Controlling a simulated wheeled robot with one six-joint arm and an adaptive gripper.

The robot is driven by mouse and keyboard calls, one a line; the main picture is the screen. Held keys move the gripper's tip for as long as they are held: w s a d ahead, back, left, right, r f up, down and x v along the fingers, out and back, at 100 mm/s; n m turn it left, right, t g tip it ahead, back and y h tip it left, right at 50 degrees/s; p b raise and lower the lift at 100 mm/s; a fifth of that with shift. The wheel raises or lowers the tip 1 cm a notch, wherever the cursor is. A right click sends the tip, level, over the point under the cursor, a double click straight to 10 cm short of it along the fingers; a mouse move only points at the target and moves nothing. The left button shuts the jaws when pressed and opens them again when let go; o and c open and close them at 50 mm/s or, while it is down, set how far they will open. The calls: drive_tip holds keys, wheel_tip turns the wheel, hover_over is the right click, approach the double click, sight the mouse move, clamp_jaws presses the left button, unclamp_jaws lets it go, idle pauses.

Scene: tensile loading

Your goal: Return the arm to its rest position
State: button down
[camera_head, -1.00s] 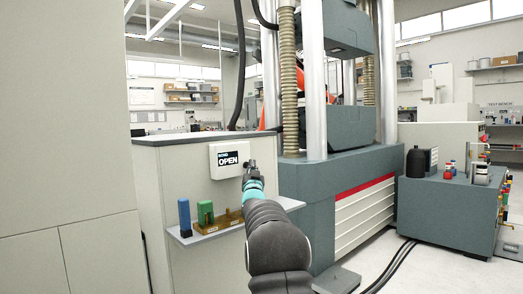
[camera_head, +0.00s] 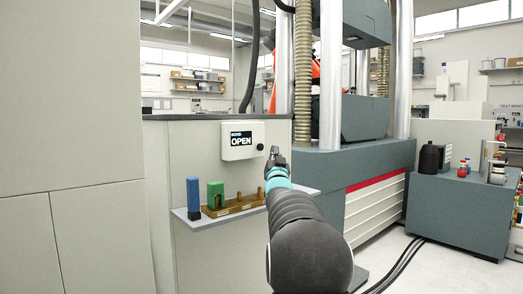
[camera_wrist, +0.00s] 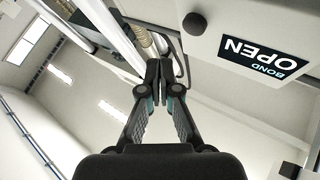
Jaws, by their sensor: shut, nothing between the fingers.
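My arm reaches forward from the bottom of the head view, and my gripper (camera_head: 275,155) is at its far end, to the right of a small white box labelled "BOND OPEN" (camera_head: 243,140). In the wrist view my gripper (camera_wrist: 158,68) is shut, its fingertips together with nothing between them. The box shows there at the upper right (camera_wrist: 262,58), with its dark round knob (camera_wrist: 195,23) close to the fingertips but apart from them.
A shelf (camera_head: 188,224) below the box holds a blue block (camera_head: 193,198), a green block (camera_head: 215,194) and a wooden holder (camera_head: 238,205). The large grey testing machine (camera_head: 350,165) stands to the right. A grey cabinet (camera_head: 455,205) with bottles is farther right.

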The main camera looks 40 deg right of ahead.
drive_tip(key=shift+w+a+r, duration=0.1)
drive_tip(key=shift+a+r, duration=0.1)
drive_tip(key=shift+a, duration=0.05)
idle(0.3)
drive_tip(key=s+a+f+n+g+y+p, duration=0.2)
drive_tip(key=s+a+y, duration=0.15)
drive_tip(key=a, duration=0.55)
drive_tip(key=s+a+f+n+g+y+p, duration=0.15)
drive_tip(key=s+a, duration=0.25)
drive_tip(key=a, duration=0.5)
drive_tip(key=s+a+f+n+g+y+p, duration=0.2)
drive_tip(key=s+a+f+g+y+p, duration=0.15)
drive_tip(key=a, duration=0.65)
drive_tip(key=s+a+f+n+g+y+p, duration=0.1)
drive_tip(key=s+a+f, duration=0.3)
drive_tip(key=s, duration=0.5)
drive_tip(key=s+a+f+n+g+y+p, duration=0.1)
drive_tip(key=s+a+f, duration=0.4)
drive_tip(key=s, duration=0.5)
drive_tip(key=s+a+f+n+g+y+p, duration=0.1)
drive_tip(key=s+a+f+g, duration=0.4)
drive_tip(key=s, duration=0.5)
drive_tip(key=shift+s+a+f+n+y+p, duration=0.2)
drive_tip(key=shift+n+y+p, duration=0.25)
drive_tip(key=shift+y, duration=0.2)
drive_tip(key=shift+d, duration=0.1)
